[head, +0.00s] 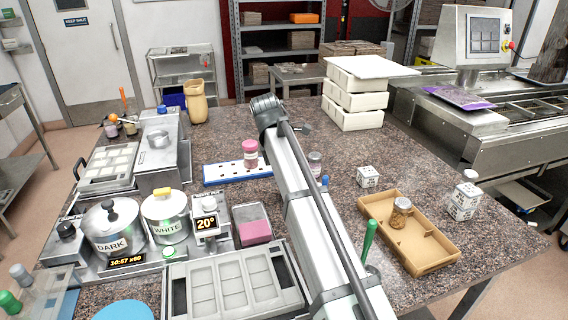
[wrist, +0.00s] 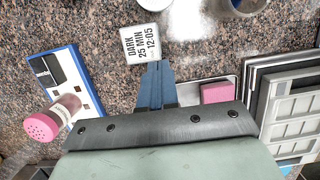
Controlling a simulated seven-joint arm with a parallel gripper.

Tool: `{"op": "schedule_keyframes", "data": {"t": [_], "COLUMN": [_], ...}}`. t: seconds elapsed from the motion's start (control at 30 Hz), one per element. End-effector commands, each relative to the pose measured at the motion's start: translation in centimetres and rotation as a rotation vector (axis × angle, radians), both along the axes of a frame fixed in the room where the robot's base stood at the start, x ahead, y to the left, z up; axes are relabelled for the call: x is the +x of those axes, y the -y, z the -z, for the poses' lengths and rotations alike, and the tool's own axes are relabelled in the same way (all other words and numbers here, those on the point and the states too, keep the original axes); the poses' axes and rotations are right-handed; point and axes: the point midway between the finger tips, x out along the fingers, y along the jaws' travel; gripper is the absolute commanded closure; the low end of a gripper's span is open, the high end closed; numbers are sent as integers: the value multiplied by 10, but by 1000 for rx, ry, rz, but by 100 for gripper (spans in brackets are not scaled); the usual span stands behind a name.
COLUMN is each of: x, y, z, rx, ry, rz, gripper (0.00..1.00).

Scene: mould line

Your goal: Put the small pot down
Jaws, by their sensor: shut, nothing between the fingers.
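In the head view my fingers cannot be made out behind my arm.
A pink-lidded jar (head: 250,153) stands by a blue-and-white rack (head: 225,171). Lidded DARK (head: 111,225) and WHITE (head: 165,216) pots, a mould (head: 233,287) and a tan tray (head: 430,255) take up the front. The counter's back middle (head: 225,120) is clear.

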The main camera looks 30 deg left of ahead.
Motion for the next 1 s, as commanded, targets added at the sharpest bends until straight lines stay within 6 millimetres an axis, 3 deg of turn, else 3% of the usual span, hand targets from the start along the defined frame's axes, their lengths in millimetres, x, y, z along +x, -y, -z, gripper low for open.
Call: {"op": "schedule_keyframes", "data": {"t": [0.3, 0.6, 1.0], "x": [9, 33, 37], "y": [11, 35, 39], "z": [55, 53, 53], "rx": [-1, 1, 1], "ry": [-1, 1, 1], "rz": [2, 1, 0], "gripper": [100, 100, 100]}}
